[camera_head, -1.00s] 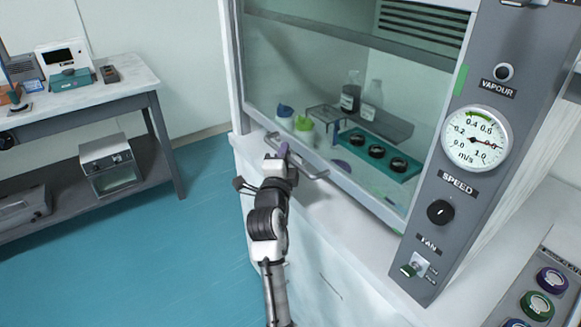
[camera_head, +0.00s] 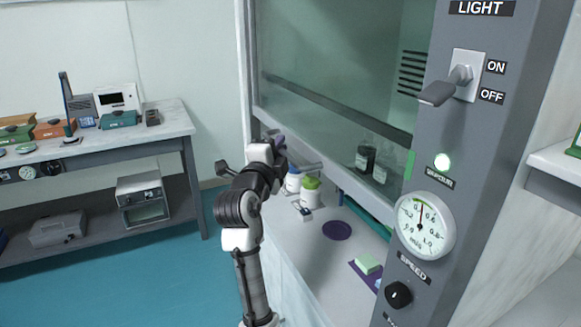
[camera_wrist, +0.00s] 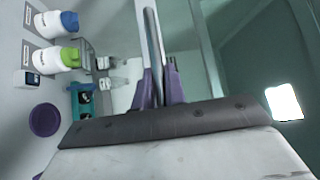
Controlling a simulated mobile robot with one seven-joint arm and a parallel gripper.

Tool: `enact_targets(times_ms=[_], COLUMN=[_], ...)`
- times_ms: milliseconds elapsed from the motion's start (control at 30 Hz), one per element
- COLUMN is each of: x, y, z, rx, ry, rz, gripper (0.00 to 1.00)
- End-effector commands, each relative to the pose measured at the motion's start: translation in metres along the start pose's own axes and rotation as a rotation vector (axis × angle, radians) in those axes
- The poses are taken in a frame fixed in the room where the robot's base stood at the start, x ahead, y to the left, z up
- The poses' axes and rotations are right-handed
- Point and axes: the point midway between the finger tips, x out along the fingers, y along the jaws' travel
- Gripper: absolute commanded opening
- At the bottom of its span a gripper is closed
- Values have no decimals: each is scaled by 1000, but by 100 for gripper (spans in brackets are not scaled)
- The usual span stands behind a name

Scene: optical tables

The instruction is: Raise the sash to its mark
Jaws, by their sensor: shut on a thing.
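The sash (camera_head: 325,120) is a clear pane with a pale lower rail, part raised on the grey fume hood. My gripper (camera_head: 279,143) is shut on the metal handle bar (camera_head: 305,167) at the rail. In the wrist view the purple fingers (camera_wrist: 160,90) close around the bar (camera_wrist: 153,45). A green strip (camera_head: 409,165), which looks like the mark, is on the right post. The sash's lower rail meets that post below the strip in the picture. My arm hides part of the rail's left end.
Under the sash are blue-capped (camera_head: 293,181) and green-capped (camera_head: 310,190) bottles, a purple disc (camera_head: 337,230) and a sponge (camera_head: 368,264). The right post holds a lit green lamp (camera_head: 442,161), a speed dial (camera_head: 425,226) and a light switch (camera_head: 460,78). A bench (camera_head: 160,120) stands left.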

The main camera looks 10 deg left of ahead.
Motion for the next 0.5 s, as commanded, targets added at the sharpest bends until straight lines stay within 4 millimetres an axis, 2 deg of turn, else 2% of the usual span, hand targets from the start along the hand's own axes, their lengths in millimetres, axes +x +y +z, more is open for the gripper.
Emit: enact_targets(times_ms=[33, 200, 400, 500], x=[2, 8, 14, 15], y=[-20, -68, -107, -119], z=[-1, -5, -10, -12], rx=[4, 4, 3, 1], ry=[2, 4, 4, 4], rz=[-7, -8, -5, -4], gripper=[0, 0, 0, 0])
